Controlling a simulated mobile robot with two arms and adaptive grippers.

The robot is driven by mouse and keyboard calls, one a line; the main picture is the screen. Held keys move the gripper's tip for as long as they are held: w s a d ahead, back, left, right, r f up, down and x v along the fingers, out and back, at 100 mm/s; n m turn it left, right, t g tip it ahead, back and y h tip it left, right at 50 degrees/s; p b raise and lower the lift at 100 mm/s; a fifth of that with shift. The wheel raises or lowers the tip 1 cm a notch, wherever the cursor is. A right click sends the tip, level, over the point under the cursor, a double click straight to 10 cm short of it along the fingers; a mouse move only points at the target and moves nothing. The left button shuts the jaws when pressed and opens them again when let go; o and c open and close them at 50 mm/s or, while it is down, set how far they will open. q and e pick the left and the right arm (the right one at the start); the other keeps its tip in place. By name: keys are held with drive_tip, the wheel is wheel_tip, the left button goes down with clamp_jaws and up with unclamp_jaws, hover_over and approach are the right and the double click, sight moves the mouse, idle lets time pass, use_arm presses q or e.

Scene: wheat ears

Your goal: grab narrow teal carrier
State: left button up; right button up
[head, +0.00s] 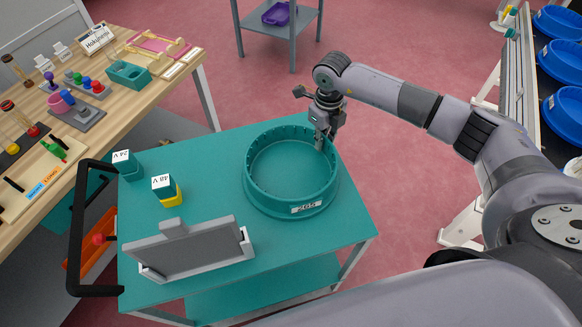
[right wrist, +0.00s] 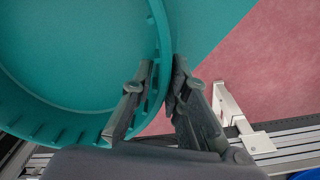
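A round teal carrier (head: 318,206) with a low slotted wall and a white label reading like "205" sits on the teal top of a cart. Its slotted rim (right wrist: 161,40) fills the left of the right wrist view. My right gripper (head: 321,143) is at the far right rim, pointing down. In the right wrist view, its fingertips (right wrist: 165,68) straddle the wall, one inside and one outside, and look closed against it. The carrier rests level on the cart. My left gripper is out of view.
The teal cart top (head: 225,150) also holds a yellow-and-white block (head: 166,190), a teal block (head: 126,165) and a grey panel (head: 190,250). A black handle (head: 78,230) is at its left. A wooden bench (head: 130,105) stands left; blue bins (head: 560,60) stand right.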

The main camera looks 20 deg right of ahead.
drive_tip(key=shift+f, duration=0.95)
clamp_jaws()
drive_tip(key=shift+w+r, duration=0.1)
drive_tip(key=shift+r, duration=0.05)
